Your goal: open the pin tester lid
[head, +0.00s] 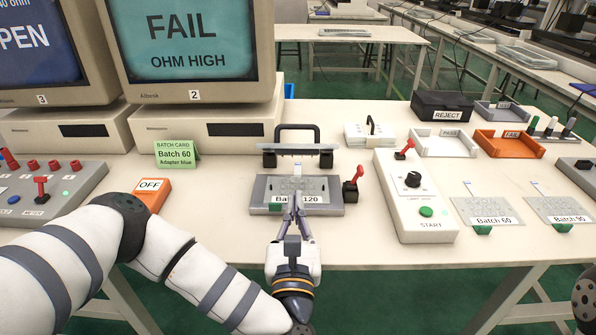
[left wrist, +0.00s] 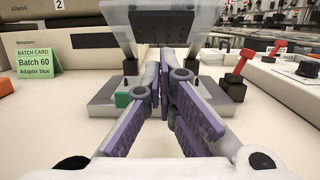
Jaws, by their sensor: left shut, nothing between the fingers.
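The pin tester's grey base (head: 335,185) stands on the table in front of the second monitor, with a plate labelled "Batch 120" in it. Its lid (head: 297,149), with a black arched handle (head: 297,129), stands raised at the back of the base. In the left wrist view the lid (left wrist: 165,20) is tilted up clear of the base (left wrist: 103,97). My left gripper (head: 293,197) is shut and empty, its fingertips over the front of the base, below the lid, partly hiding the plate's label. My right gripper is not in view.
A red lever (head: 352,181) stands close right of the base; the START box (head: 415,195) is further right. An orange OFF box (head: 152,192) and green batch card (head: 177,153) are on the left. Adapter plates (head: 487,210) lie at the right. Table is clear between tester and START box.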

